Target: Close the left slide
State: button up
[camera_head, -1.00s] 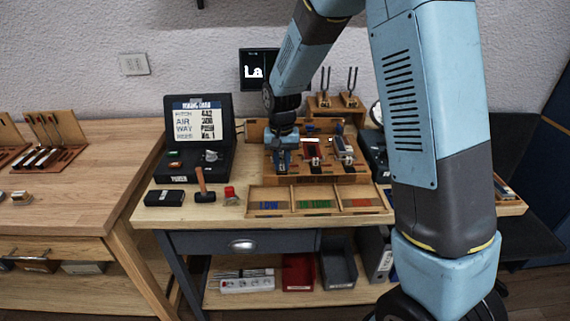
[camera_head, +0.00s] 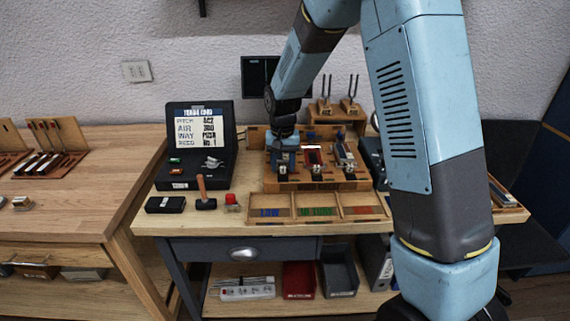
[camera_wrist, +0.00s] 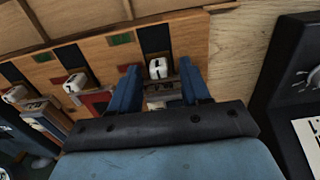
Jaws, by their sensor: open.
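A wooden rack (camera_head: 352,185) on the workbench holds several slides side by side, with small white numbered blocks at their front ends. The left slide's white block (camera_wrist: 157,68) shows in the wrist view between my fingertips; in the head view my gripper mostly hides this slide. My gripper (camera_head: 283,162) points down over the left slide. In the wrist view its two blue fingers (camera_wrist: 159,80) are apart, one on each side of the slide. I cannot tell whether they touch it. The middle slide (camera_head: 313,156), red, and the right slide (camera_head: 344,155) stand beside it.
A wooden tray (camera_head: 318,219) with labelled compartments lies in front of the rack. A black case with a sign (camera_head: 178,185), a hammer (camera_head: 205,203) and a red-topped jar (camera_head: 232,203) stand to the left. Tuning forks (camera_head: 326,92) stand behind.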

notch_tip(320, 180, up, 14)
jog(key=shift+f, duration=0.15)
dwell(0.4)
jog(key=s+d+r+t, duration=0.3)
jog(key=s+d+r, duration=0.8)
jog(key=s+d, duration=0.25)
jog(key=s+d+t, duration=0.1)
jog(key=s+d, duration=0.2)
jog(key=s, duration=0.5)
jog(key=s+d+t, duration=0.1)
jog(key=s+d, duration=0.1)
jog(key=s, duration=0.6)
jog(key=shift+d+t, duration=0.3)
jog(key=shift+d, duration=0.1)
jog(key=shift+c, duration=0.5)
dwell(1.1)
